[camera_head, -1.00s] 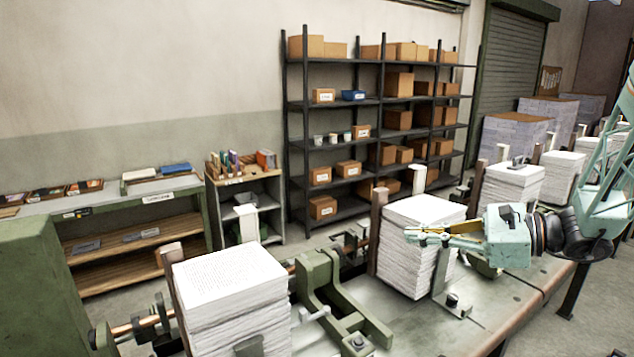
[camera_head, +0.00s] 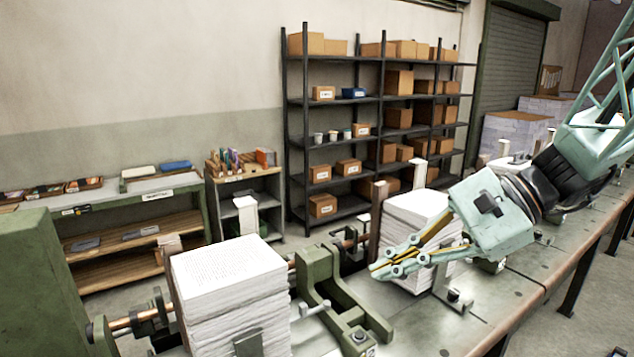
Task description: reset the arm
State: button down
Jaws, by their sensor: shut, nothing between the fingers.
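My gripper (camera_head: 378,270) is pale green with yellowish inner links. It is shut and empty, and its fingers point left and slightly down. It hangs in front of the middle paper stack (camera_head: 418,208) and hides part of that stack's front. The arm reaches in from the upper right, with a dark ribbed joint behind the gripper body. A second paper stack (camera_head: 229,277) stands in the left foreground, left of the fingertips and apart from them.
A green clamp frame (camera_head: 322,285) sits on the metal bench (camera_head: 520,270) between the two stacks. Upright posts (camera_head: 379,222) stand behind the stacks. A black shelf with cardboard boxes (camera_head: 399,119) and a low green workbench (camera_head: 190,191) stand by the wall.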

jog(key=s+f+n+g+h+b, duration=0.15)
jog(key=s+n+h, duration=0.3)
jog(key=s, duration=0.85)
jog(key=s+d+n+t+h+b, duration=0.3)
jog(key=s+d+n+h, duration=0.3)
jog(key=s, duration=0.5)
jog(key=shift+s+d+f+n+t, duration=0.2)
jog(key=shift+s+d+n+t, duration=0.25)
jog(key=shift+d+n, duration=0.75)
jog(key=shift+w+d, duration=0.1)
dwell(0.4)
